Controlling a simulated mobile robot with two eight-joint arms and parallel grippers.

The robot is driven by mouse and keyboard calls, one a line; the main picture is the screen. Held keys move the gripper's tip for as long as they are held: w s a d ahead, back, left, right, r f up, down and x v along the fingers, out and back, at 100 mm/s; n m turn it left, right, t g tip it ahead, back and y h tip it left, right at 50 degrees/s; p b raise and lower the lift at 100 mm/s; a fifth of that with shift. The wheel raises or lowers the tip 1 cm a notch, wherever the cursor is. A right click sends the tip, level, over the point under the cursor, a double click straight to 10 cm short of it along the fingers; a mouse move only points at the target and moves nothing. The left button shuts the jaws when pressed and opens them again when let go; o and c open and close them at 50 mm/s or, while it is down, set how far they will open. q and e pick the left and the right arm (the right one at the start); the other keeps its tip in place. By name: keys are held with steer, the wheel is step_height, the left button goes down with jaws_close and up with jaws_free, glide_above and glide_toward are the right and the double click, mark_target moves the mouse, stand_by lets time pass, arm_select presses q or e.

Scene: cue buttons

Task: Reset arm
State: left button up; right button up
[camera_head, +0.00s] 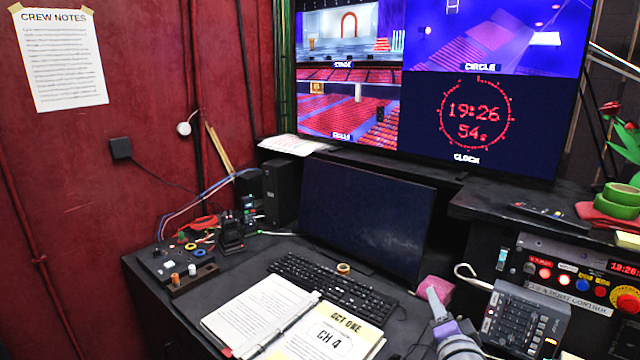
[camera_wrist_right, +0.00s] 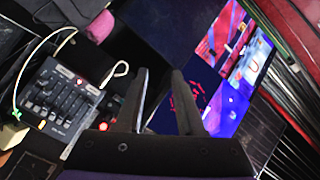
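My right arm comes in at the bottom of the head view, with its gripper (camera_head: 434,296) raised in front of the desk, left of the cue controls. In the right wrist view the two dark fingers of the gripper (camera_wrist_right: 160,76) stand apart with nothing between them. The control panel (camera_head: 570,296) at the right has a row of lit red, white, blue and yellow buttons and a large red knob (camera_head: 625,299). A grey slider box (camera_head: 525,318) stands in front of it and also shows in the right wrist view (camera_wrist_right: 58,100). My left gripper is out of view.
An open binder (camera_head: 260,310), a keyboard (camera_head: 333,288) and a dark monitor (camera_head: 367,215) occupy the desk. A small switch box (camera_head: 172,262) is at the left.

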steer(key=s+a+f+n+g+y, duration=0.2)
steer(key=s+a+f+n+g, duration=0.15)
steer(key=s+f+n, duration=0.2)
steer(key=s+a+f+n+g+y, duration=0.2)
steer(key=s+a+f+n, duration=0.25)
steer(key=s+f, duration=0.25)
steer(key=s+d+f+n+g+h+p, duration=0.1)
steer(key=s+d+f+n+g+h, duration=0.1)
steer(key=s+f+g, duration=0.3)
steer(key=s+f+n, duration=0.1)
steer(key=s+f, duration=0.3)
steer(key=s, duration=0.3)
steer(key=shift+s, duration=0.25)
steer(key=shift+d, duration=0.1)
